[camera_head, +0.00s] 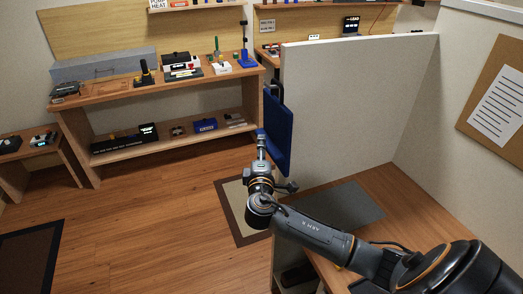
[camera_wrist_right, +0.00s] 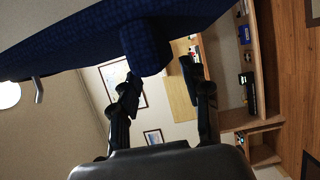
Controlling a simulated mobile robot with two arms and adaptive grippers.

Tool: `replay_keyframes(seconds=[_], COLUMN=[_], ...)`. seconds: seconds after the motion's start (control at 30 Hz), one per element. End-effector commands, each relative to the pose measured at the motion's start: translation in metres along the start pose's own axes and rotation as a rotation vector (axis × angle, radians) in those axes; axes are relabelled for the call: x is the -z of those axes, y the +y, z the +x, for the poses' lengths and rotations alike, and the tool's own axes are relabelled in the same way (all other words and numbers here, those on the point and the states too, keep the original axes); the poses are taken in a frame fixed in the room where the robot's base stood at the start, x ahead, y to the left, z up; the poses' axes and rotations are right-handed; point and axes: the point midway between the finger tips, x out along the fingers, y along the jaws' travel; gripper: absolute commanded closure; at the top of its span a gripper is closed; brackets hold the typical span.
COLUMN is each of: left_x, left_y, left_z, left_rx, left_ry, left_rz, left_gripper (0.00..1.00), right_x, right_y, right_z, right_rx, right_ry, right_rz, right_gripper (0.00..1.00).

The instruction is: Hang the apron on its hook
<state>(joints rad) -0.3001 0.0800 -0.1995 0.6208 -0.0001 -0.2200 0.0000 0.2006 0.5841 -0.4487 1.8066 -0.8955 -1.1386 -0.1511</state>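The dark blue apron (camera_head: 277,133) is upright at the near end of the white partition, with a dark loop or hook shape (camera_head: 276,91) at its top. I cannot tell whether it hangs from that. My right gripper (camera_head: 262,143) is at the apron's left side. In the right wrist view the blue fabric (camera_wrist_right: 85,45) fills the top, and a thick part of it reaches down between the fingertips of the right gripper (camera_wrist_right: 160,80). The fingers stand apart, with a gap beside the right finger. A small metal peg (camera_wrist_right: 39,90) shows below the fabric. My left gripper is out of view.
A wooden shelf unit (camera_head: 150,93) with several devices is at the back left. A wooden desk (camera_head: 400,205) with a grey mat lies under my right arm. The wooden floor at left is mostly clear.

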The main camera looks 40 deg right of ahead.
Motion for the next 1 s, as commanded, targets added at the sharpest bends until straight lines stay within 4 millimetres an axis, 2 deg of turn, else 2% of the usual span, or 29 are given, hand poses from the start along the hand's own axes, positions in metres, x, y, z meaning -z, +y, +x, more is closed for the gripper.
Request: replay_keyframes(seconds=[0.23, 0.7, 0.83, 1.0], left_x=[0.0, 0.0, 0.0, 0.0], left_y=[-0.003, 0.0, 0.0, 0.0], left_z=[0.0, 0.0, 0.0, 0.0], left_rx=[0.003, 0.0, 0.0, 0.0], left_ry=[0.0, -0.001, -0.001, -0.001], left_rz=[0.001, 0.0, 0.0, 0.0], left_gripper=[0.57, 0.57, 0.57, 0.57], right_x=[0.001, 0.0, 0.0, 0.0], right_y=[-0.003, -0.002, -0.001, 0.0], right_z=[-0.01, -0.101, -0.115, -0.121], right_rx=[0.005, 0.004, 0.002, 0.0], right_ry=[0.002, 0.001, 0.001, 0.0], right_rz=[-0.001, 0.0, 0.001, 0.0], right_gripper=[0.53, 0.53, 0.53, 0.53])
